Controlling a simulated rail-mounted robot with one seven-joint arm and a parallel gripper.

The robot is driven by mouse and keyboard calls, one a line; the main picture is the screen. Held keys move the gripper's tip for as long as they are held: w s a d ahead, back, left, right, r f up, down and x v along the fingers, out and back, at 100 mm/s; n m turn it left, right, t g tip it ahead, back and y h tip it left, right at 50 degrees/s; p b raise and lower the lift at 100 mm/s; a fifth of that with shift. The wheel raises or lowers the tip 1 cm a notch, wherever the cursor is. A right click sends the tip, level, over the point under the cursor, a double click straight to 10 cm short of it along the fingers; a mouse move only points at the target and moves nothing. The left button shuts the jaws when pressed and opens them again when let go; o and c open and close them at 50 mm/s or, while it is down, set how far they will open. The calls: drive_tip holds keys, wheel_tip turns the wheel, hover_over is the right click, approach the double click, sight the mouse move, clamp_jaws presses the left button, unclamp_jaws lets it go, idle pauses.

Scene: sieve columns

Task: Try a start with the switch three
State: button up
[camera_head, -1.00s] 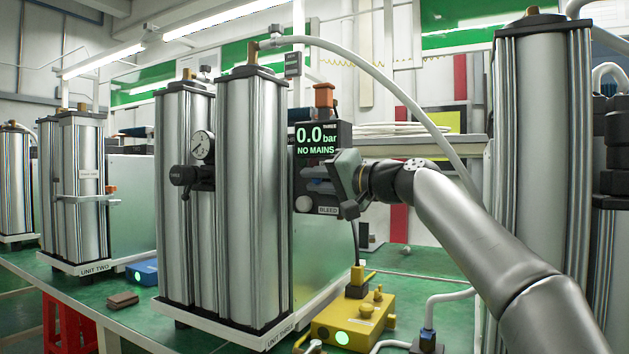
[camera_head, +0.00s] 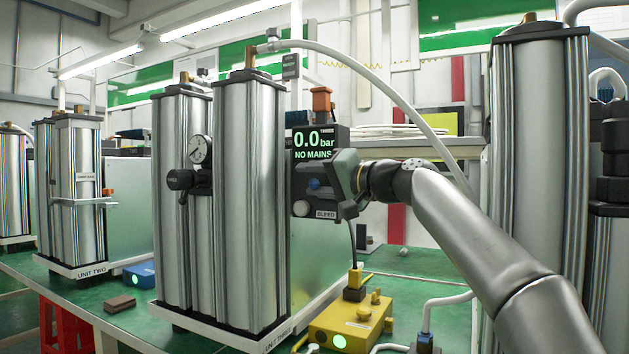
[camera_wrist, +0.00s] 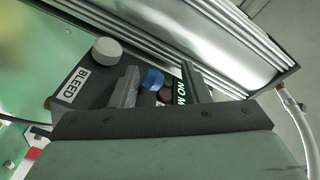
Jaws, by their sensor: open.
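The control box of unit three has a dark display (camera_head: 314,140) reading THREE, 0.0 bar, NO MAINS. Below the display is a blue round knob (camera_head: 313,184), clearer in the wrist view (camera_wrist: 153,79), with a dark reddish button (camera_wrist: 164,96) beside it. A pale round knob (camera_head: 301,208) sits near the BLEED label (camera_head: 326,214). My gripper (camera_head: 318,183) is at the box face, covering part of it. In the wrist view my gripper (camera_wrist: 157,67) is open, its fingers on either side of the blue knob. Whether they touch it I cannot tell.
Unit three's silver columns (camera_head: 249,190) stand left of the box, with a gauge (camera_head: 200,149) and black knob (camera_head: 181,180). An orange part (camera_head: 322,100) tops the box. A yellow box (camera_head: 352,322) with a green light is below. Another column (camera_head: 540,150) stands right.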

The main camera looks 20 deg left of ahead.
drive_tip(key=o, duration=0.9)
drive_tip(key=s+r+p, duration=0.1)
drive_tip(key=r, duration=0.2)
drive_tip(key=s+d+r+p, duration=0.1)
drive_tip(key=r, duration=0.2)
drive_tip(key=s+d+r+p, duration=0.1)
drive_tip(key=r, duration=0.1)
drive_tip(key=shift+s+r, duration=0.35)
drive_tip(key=shift+r, duration=0.05)
drive_tip(key=s+d, duration=0.1)
drive_tip(key=s+r, duration=0.1)
drive_tip(key=s, duration=0.1)
drive_tip(key=s+d, duration=0.1)
drive_tip(key=shift+s+d+r+b, duration=0.3)
drive_tip(key=shift+r+b, duration=0.05)
drive_tip(key=shift+r, duration=0.05)
drive_tip(key=c, duration=0.9)
drive_tip(key=s, duration=0.1)
drive_tip(key=s+d+r, duration=0.1)
drive_tip(key=s+d, duration=0.1)
drive_tip(key=s, duration=0.1)
drive_tip(key=shift+d+r+b, duration=0.1)
drive_tip(key=shift+r+b, duration=0.25)
